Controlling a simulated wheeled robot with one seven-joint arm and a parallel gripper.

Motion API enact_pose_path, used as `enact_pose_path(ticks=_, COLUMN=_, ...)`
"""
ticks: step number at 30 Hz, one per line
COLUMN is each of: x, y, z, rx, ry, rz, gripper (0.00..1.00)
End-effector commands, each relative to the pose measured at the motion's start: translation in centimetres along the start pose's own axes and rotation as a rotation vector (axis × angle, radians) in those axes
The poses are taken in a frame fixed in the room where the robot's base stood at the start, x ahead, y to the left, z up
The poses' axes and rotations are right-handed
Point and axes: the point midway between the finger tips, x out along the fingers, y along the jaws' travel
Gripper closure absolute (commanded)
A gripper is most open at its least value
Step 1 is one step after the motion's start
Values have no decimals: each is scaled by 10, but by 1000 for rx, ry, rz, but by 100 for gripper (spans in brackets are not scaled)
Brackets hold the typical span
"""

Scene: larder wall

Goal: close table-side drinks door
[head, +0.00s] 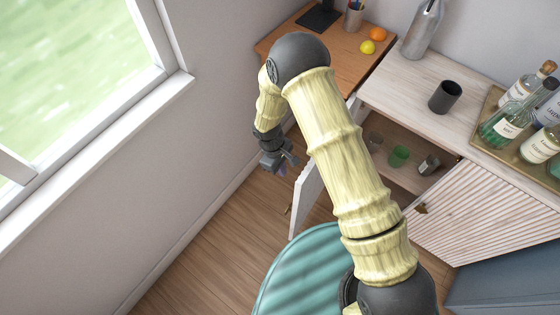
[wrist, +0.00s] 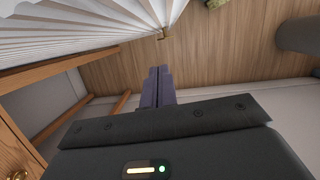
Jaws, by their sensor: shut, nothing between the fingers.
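The table-side drinks door (head: 306,195) stands wide open, swung out from the left of the pale cabinet. Its plain inner side faces the head camera. In the wrist view its white slatted face (wrist: 85,22) fills the upper left, with a small brass handle (wrist: 162,35) near its edge. My gripper (head: 286,164) is on the left, outer side of the door, near it. Its fingers (wrist: 158,75) are together and empty, with a visible gap to the handle in the wrist view. My arm hides the hinge area and part of the cabinet opening.
A wooden table (head: 345,65) with a lemon and orange stands left of the cabinet. Its legs (wrist: 115,108) show in the wrist view. The other slatted door (head: 480,210) is closed. A teal round seat (head: 290,270) stands in front. Floor is clear between wall and door.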

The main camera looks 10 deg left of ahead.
Motion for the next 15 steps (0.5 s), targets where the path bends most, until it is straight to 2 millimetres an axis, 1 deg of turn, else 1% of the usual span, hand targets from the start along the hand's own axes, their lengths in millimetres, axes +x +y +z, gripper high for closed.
enact_pose_path(ticks=3, x=18, y=-1, z=1, rx=-1, ry=-4, rz=-2, gripper=100)
enact_pose_path(ticks=8, x=42, y=-1, z=1, rx=-1, ry=-2, rz=-1, gripper=100)
enact_pose_path(ticks=12, x=44, y=0, z=24, rx=0, ry=-2, rz=-1, gripper=100)
enact_pose_path(ticks=15, x=48, y=0, z=34, rx=0, ry=-2, rz=0, gripper=100)
